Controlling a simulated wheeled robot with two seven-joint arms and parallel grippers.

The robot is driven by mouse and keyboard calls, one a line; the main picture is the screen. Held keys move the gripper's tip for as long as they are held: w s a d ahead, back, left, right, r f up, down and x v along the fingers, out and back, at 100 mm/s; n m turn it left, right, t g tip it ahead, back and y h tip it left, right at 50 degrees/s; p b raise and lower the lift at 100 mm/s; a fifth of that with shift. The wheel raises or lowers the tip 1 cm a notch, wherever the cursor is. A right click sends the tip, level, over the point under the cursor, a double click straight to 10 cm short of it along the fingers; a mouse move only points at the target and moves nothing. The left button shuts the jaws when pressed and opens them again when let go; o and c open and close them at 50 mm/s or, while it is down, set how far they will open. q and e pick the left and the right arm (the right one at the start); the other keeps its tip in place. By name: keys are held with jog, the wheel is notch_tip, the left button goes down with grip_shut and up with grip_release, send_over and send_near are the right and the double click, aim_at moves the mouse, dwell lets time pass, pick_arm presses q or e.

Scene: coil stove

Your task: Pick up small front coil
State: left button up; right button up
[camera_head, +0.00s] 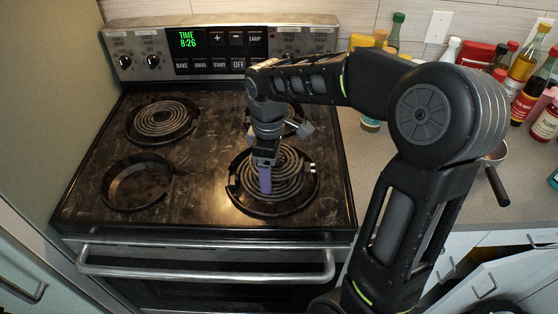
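The front right coil (290,181) is a grey spiral over a dark round ring on the stove top. It is the only coil I see at the front. My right gripper (265,182) reaches in from the right and points down over this coil. A purple finger shows against the coil's left-centre part. The other finger is hidden or lined up with it, so I cannot tell whether the gripper is open or shut, or whether it touches the coil. The front left burner (112,188) is a dark ring with no coil in it. My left gripper is not in view.
A rear left coil (158,121) sits in its burner. The rear right burner (292,120) is partly hidden by my arm. The control panel (220,50) stands behind. Bottles (523,64) and a small pan (496,170) are on the right counter. An oven handle (205,271) runs along the front.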

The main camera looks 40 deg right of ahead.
grip_shut()
dwell(0.8)
